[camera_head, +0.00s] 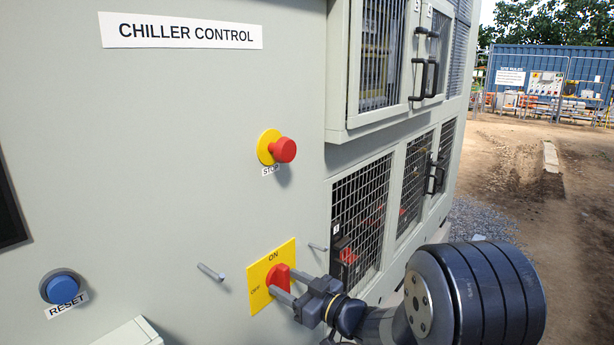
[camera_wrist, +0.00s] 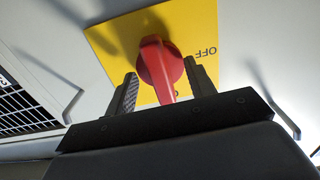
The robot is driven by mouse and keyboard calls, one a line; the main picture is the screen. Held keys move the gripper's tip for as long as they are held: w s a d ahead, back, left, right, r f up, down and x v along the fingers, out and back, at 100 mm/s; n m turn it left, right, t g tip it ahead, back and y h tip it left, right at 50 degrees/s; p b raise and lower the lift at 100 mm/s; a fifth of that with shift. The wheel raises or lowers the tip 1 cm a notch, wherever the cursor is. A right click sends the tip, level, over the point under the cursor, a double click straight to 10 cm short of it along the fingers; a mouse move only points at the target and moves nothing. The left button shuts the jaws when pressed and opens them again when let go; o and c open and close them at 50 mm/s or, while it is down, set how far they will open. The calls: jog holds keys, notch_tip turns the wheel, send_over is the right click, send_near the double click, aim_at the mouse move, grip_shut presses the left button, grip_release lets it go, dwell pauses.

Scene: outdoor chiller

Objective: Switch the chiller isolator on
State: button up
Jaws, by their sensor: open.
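The chiller isolator is a red rotary knob (camera_head: 277,275) on a square yellow plate (camera_head: 259,298), low on the grey control panel. The plate reads ON at the top and OFF at the left in the head view. My gripper (camera_head: 283,282) reaches in from the lower right with its fingers at the knob. In the wrist view my gripper (camera_wrist: 160,72) is open, with one finger on each side of the red knob (camera_wrist: 160,66). A gap shows beside the knob; whether either finger touches it I cannot tell. The yellow plate (camera_wrist: 113,38) shows OFF upside down at the right.
A red STOP button (camera_head: 283,150) on a yellow disc sits above the isolator. A blue RESET button (camera_head: 62,287) is at the lower left. Metal pegs (camera_head: 211,272) (camera_head: 317,247) stick out on both sides of the plate. Mesh doors (camera_head: 360,215) with black handles stand to the right.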

jog(key=o, duration=0.3)
jog(key=v, duration=0.7)
dwell(0.4)
jog(key=b+v, duration=0.1)
jog(key=v, duration=0.9)
jog(key=shift+s+d, duration=0.3)
jog(key=p+x, duration=0.1)
jog(key=x, duration=1)
jog(key=shift+w+a, duration=0.25)
jog(key=shift+w, duration=0.05)
